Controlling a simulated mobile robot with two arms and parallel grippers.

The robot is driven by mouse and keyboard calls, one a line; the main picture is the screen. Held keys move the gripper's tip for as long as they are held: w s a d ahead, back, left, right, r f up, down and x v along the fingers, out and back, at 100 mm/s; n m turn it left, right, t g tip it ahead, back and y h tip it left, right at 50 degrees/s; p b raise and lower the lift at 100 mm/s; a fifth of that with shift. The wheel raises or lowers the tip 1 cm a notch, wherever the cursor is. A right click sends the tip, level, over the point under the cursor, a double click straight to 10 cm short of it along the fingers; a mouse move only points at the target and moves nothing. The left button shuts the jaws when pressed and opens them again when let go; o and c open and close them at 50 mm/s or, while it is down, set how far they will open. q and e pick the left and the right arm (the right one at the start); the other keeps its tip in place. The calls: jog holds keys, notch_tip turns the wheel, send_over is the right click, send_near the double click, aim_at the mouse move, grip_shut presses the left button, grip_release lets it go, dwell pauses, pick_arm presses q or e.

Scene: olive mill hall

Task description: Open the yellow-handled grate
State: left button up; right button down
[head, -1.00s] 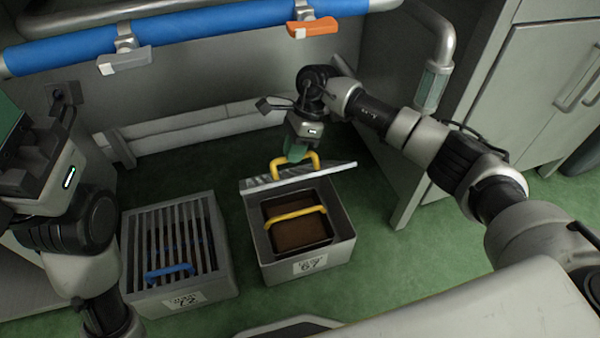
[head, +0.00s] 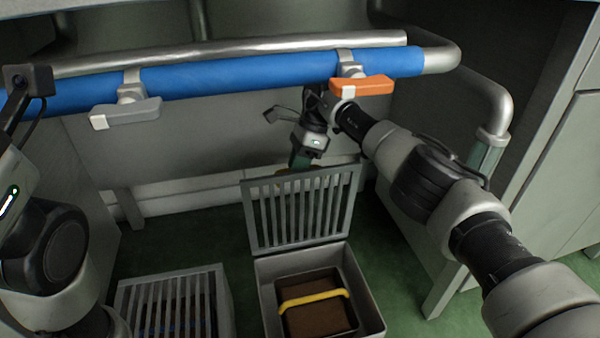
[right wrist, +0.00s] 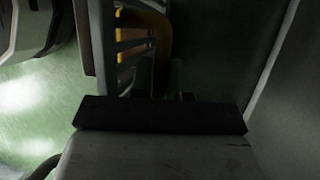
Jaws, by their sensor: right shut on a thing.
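The grey slatted grate (head: 248,216) stands raised at the back edge of an open grey box (head: 266,292) in the head view. Its slatted face is toward me. My right gripper (head: 303,162) is behind the grate's top edge, shut on its yellow handle. The handle (right wrist: 158,45) shows in the right wrist view beside the grate's bars; in the head view it is mostly hidden behind the grate. A brown-filled inner container with its own yellow handle (head: 313,298) sits in the box. My left arm is at the left edge; its fingers are out of view.
A second slatted grate (head: 168,290) lies closed on a box to the left. A blue pipe (head: 230,79) with a grey lever (head: 128,113) and an orange lever (head: 362,86) crosses above, the orange one close to my right arm. A cabinet stands at right.

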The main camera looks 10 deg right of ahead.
jog(key=shift+w+f, duration=0.3)
jog(key=shift+f, duration=0.3)
jog(key=c, duration=1.4)
grip_release()
jog(key=shift+o, duration=1.2)
jog(key=shift+w+f, duration=0.15)
jog(key=shift+o, duration=0.3)
jog(key=shift+r, duration=0.25)
jog(key=shift+r, duration=0.1)
